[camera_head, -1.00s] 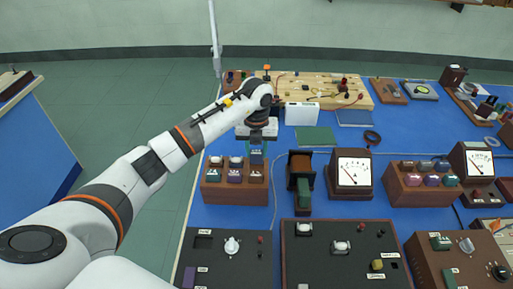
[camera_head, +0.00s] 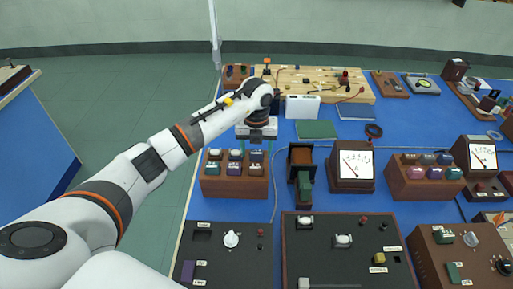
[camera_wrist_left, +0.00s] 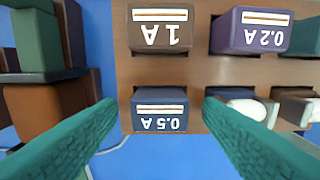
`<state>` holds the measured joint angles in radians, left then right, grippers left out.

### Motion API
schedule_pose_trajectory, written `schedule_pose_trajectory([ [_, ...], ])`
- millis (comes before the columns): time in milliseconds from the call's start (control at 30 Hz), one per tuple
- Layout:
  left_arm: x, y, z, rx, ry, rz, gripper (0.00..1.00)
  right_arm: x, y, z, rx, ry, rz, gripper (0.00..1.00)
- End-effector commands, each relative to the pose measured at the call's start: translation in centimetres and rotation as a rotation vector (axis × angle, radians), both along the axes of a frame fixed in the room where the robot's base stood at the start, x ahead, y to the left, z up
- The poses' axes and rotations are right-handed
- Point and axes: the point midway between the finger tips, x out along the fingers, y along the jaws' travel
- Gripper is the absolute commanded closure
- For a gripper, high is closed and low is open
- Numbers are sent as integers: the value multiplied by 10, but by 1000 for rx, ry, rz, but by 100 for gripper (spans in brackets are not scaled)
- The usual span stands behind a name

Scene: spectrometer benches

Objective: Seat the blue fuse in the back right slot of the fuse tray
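The blue fuse (camera_wrist_left: 160,110), marked 0.5 A, sits in the back right slot of the brown wooden fuse tray (camera_wrist_left: 200,70). Its top looks upright and lined up with the tray. In the head view the blue fuse (camera_head: 256,154) is at the tray's (camera_head: 233,188) back right corner, just under the gripper. My left gripper (camera_wrist_left: 160,103) is open, with a green fingertip on each side of the blue fuse and a visible gap to both. In the head view the left gripper (camera_head: 256,143) is above that corner. My right gripper is not in view.
A brown 1 A fuse (camera_wrist_left: 160,30) and a purple 0.2 A fuse (camera_wrist_left: 251,30) occupy front slots. A dark stand with a green block (camera_head: 304,186) is close on the right, beside a meter (camera_head: 352,168). Dark panels (camera_head: 225,262) lie nearer. Blue table shows behind the tray.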

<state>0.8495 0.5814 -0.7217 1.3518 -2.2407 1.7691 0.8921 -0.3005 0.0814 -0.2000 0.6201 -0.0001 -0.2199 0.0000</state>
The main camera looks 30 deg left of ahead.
Motion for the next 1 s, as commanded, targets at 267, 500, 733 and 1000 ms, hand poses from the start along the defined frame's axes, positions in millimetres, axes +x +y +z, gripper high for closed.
schedule_pose_trajectory([
  [267,0,0,1,0,0,0,39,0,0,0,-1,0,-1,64],
  [500,1,1,29,1,-6,0,39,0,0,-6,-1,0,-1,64],
  [733,1,0,78,0,-5,1,39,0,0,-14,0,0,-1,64],
  [1000,1,0,115,0,-1,0,39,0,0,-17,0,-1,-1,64],
])
